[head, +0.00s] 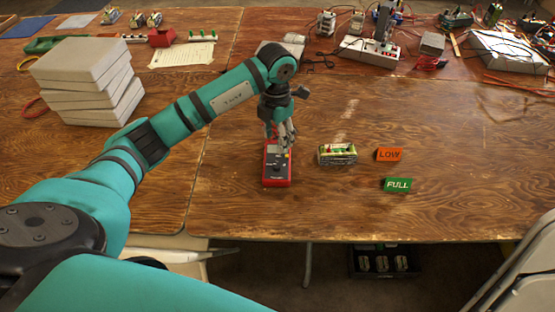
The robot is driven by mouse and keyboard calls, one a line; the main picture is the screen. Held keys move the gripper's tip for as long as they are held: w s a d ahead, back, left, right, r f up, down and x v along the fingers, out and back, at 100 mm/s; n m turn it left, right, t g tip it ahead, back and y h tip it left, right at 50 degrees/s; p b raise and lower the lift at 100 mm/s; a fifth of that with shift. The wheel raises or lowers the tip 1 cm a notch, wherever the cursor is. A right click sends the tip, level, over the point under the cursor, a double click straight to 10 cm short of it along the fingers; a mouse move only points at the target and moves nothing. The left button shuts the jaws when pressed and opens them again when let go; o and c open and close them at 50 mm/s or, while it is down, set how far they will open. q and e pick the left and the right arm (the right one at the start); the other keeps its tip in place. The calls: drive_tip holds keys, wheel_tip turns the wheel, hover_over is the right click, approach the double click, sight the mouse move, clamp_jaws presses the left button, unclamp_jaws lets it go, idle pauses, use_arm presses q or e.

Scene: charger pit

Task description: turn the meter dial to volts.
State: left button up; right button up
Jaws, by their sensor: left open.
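The red meter (278,178) lies on the wooden table near its front edge, left of the middle. A dark round dial (277,164) shows faintly on its face; its setting is too small to read. My left gripper (285,147) points down over the upper part of the meter and partly hides its display. The gripper is open and holds nothing; whether its fingertips touch the meter I cannot tell. My right gripper is not in view.
A small battery pack (337,154) stands right of the meter. An orange LOW sign (389,155) and a green FULL sign (398,185) stand further right. Stacked pale blocks (85,80) are at the left. Chargers and cables fill the back right. The front right tabletop is clear.

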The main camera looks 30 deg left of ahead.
sight(277, 165)
use_arm(q)
wheel_tip(277, 165, down, 10)
drive_tip(key=shift+r+p, duration=0.1)
drive_tip(key=shift+p, duration=0.4)
drive_tip(key=shift+f, duration=0.6)
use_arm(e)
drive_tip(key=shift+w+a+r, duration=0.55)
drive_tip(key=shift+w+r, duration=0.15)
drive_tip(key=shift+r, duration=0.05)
use_arm(q)
drive_tip(key=shift+c, duration=0.6)
clamp_jaws()
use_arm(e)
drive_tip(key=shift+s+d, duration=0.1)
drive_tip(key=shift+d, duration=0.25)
